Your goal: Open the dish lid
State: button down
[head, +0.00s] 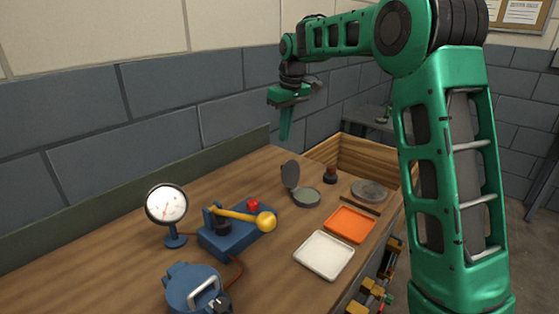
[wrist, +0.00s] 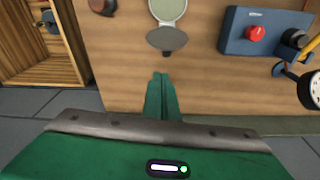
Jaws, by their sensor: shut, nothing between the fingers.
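The dish (head: 306,196) is a small round grey dish on the wooden bench. Its dark grey lid (head: 290,176) stands up on its far left edge, tilted open. In the wrist view the pale dish interior (wrist: 168,9) shows at the top, with the lid (wrist: 167,40) below it. My green gripper (head: 286,122) is shut and empty, raised above the bench behind the dish, apart from the lid. Its closed fingers also show in the wrist view (wrist: 161,90), pointing toward the lid.
A blue box with a red button (head: 253,205) and a yellow-knobbed lever (head: 266,221) stands left of the dish. A gauge (head: 167,204), orange tray (head: 350,224), white tray (head: 324,255) and round grey disc (head: 369,191) are nearby. A wooden crate (head: 345,155) stands behind.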

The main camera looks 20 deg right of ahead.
aim_at(288, 175)
notch_tip(288, 175, down, 10)
jog(key=a+n, duration=0.1)
jog(key=shift+w+a+r, duration=0.15)
jog(key=shift+w+r, duration=0.05)
jog(key=shift+w, duration=0.2)
dwell(0.5)
jog(key=shift+a, duration=0.1)
